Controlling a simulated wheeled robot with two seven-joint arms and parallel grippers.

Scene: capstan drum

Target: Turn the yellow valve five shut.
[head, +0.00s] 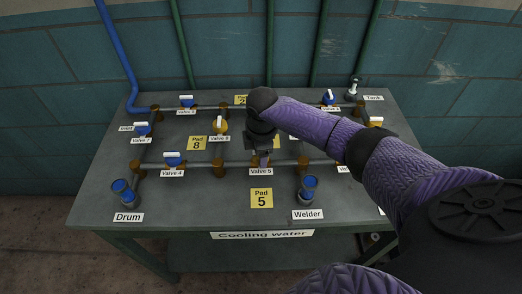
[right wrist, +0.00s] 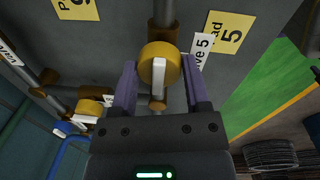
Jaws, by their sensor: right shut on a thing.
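Yellow valve five (right wrist: 158,62) is a round yellow knob with a white bar handle, seen in the right wrist view. Its white bar appears to lie in line with the pipe fittings above and below it in that view. My right gripper (right wrist: 158,82) has its two purple fingers on either side of the knob and is shut on it. In the head view my right gripper (head: 263,158) comes down over the valve from above and hides most of it. The Valve 5 label (head: 261,171) shows just in front. My left gripper is not in view.
The grey bench (head: 205,205) carries pipes with several other valves, including a yellow one (head: 220,125) and a blue one (head: 173,160) left of my gripper. A yellow Pad 5 sign (head: 262,198) lies in front. Blue-topped fittings stand at Drum (head: 122,190) and Welder (head: 307,188).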

